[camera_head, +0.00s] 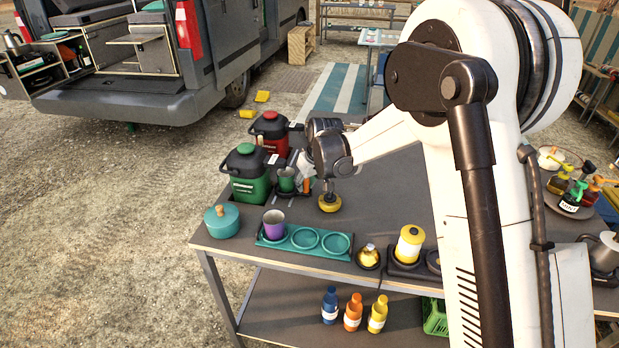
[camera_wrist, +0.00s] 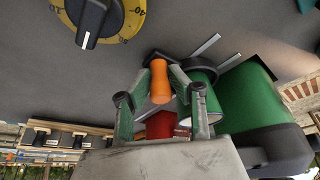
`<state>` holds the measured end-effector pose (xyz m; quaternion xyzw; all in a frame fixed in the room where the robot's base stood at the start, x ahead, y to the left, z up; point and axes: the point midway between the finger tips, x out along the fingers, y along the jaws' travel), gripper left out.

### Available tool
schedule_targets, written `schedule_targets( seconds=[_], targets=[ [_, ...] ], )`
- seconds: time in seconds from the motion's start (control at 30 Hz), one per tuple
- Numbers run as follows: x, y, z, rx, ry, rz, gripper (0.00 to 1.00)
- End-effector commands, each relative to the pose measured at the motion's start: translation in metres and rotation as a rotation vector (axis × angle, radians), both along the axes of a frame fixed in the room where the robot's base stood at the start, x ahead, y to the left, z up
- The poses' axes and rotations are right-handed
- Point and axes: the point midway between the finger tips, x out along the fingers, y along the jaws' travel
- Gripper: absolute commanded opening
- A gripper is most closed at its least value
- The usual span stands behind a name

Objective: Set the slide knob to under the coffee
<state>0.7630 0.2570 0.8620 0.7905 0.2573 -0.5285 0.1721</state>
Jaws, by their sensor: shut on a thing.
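An orange cylindrical knob (camera_wrist: 159,80) stands between the fingers of my gripper (camera_wrist: 160,85) in the wrist view, and the gripper is shut on it. The knob shows as a small orange patch (camera_head: 307,186) in the head view, where my wrist partly hides the fingers. A green cup (camera_wrist: 203,100) is close beside the knob; it also shows in the head view (camera_head: 286,180), in front of the green dispenser (camera_head: 249,188). A red dispenser (camera_head: 270,138) stands behind the green one. Their labels are too small to read. Two light rails (camera_wrist: 206,45) run near the cup.
A yellow dial (camera_head: 330,204) is right of my gripper. A teal pot (camera_head: 222,221), a teal tray (camera_head: 337,253) with a purple cup (camera_head: 274,224), and a yellow canister (camera_head: 409,245) are along the table's front. The table's middle is mostly clear.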

Motion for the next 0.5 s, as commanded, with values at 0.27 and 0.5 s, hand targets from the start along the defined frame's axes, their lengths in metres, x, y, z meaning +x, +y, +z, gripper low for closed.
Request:
schedule_targets(
  seconds=[0.27,0.5],
  targets=[
    [-0.027,0.004,0.0,0.001,-0.001,0.0,0.0],
    [-0.029,0.005,0.0,0.0,0.003,0.001,0.0]
  ],
)
